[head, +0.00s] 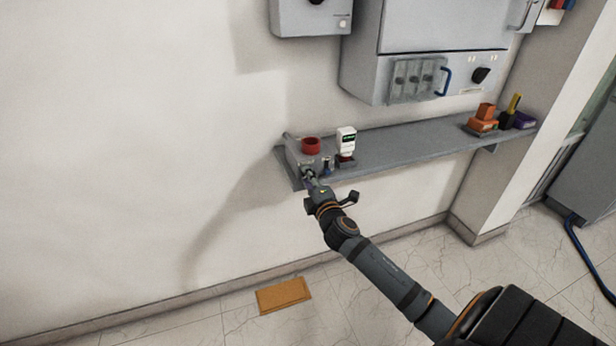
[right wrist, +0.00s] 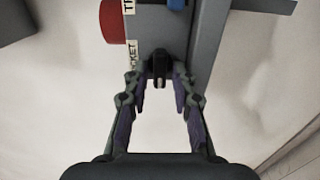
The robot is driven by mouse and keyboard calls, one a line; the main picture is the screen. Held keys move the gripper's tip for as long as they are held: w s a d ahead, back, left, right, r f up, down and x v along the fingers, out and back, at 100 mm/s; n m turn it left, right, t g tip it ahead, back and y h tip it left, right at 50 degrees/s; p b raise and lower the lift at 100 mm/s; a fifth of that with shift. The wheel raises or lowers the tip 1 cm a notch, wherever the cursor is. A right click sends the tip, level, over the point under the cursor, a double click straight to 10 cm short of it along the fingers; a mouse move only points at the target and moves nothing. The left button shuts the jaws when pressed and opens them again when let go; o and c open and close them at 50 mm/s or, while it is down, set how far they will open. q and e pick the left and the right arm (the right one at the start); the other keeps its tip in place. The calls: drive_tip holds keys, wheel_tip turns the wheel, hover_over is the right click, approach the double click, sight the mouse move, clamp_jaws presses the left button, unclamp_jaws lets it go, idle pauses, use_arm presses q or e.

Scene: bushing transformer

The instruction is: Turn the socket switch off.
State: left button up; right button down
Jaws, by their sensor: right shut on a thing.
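A grey socket box (head: 294,153) with a round red part (head: 311,146) on top stands at the left end of the wall shelf. In the right wrist view the box face (right wrist: 176,28) carries a black switch knob (right wrist: 160,66), beside a partly visible label (right wrist: 131,50) ending in "KET" and the red part (right wrist: 113,22). My right gripper (head: 309,176) reaches the front of the box. In the right wrist view its fingertips (right wrist: 160,79) are on either side of the knob, shut on it. The knob's marked position cannot be read. My left gripper is out of view.
The grey shelf (head: 400,143) also holds a white device (head: 346,140) close right of the box and orange items (head: 484,118) farther right. Grey cabinets (head: 440,30) hang above. An orange-brown plate (head: 283,296) lies on the floor. The wall left of the shelf is clear.

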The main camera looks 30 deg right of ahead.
idle(0.4)
drive_tip(key=c, duration=1.4)
unclamp_jaws()
drive_tip(key=shift+o, duration=0.2)
